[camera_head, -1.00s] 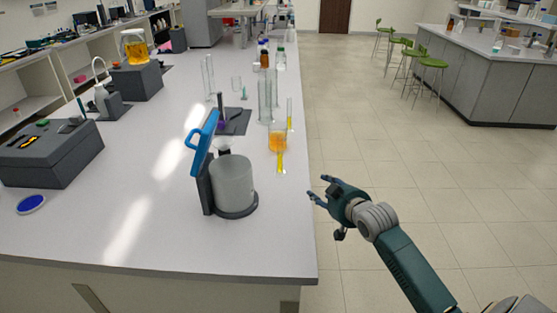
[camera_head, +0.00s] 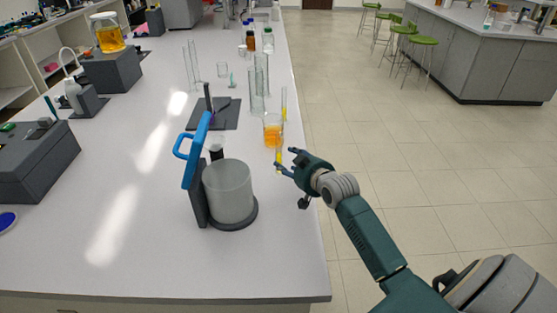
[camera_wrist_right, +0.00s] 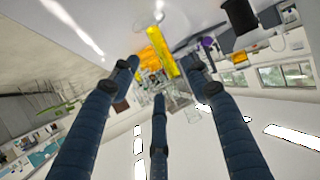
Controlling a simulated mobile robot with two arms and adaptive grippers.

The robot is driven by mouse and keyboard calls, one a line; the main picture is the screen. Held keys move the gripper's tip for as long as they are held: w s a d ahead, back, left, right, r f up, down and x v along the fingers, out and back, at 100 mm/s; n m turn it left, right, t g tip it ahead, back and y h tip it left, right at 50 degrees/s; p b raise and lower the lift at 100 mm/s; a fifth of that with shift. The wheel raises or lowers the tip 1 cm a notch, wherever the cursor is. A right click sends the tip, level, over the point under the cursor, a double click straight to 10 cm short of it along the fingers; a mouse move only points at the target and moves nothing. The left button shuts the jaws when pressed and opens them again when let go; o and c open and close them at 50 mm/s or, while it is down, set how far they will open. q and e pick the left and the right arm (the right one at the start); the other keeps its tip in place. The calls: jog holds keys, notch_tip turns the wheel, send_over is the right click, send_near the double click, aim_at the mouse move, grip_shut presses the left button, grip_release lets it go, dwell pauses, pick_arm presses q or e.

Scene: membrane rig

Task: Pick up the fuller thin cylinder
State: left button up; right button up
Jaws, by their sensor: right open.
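A thin cylinder with yellow liquid (camera_head: 279,157) stands near the right edge of the bench, just in front of a beaker of orange liquid (camera_head: 273,132). A second thin cylinder (camera_head: 284,104), with a little yellow at its bottom, stands farther back. My right gripper (camera_head: 284,161) is open at the nearer cylinder, fingers pointing left over the bench edge and partly covering its lower part. In the right wrist view, the yellow cylinder (camera_wrist_right: 164,45) shows between the spread fingers; no grip on it is visible. My left gripper is not in view.
Tall clear cylinders (camera_head: 257,92) stand behind the beaker. The bench front is clear, and open floor lies to the right.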

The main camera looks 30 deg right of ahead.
aim_at(281, 160)
jog(key=shift+w+f, duration=0.15)
jog(key=shift+w, duration=0.2)
jog(key=x, duration=0.1)
jog(key=p+x, duration=0.1)
jog(key=x, duration=0.2)
jog(key=shift+a, duration=0.35)
jog(key=shift+w+f+p, duration=0.2)
jog(key=shift+w+p, duration=0.1)
jog(key=shift+w, duration=0.05)
jog(key=shift+w+f, duration=0.15)
jog(key=shift+c, duration=1)
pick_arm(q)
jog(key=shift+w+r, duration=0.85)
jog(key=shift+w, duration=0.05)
pick_arm(e)
grip_shut()
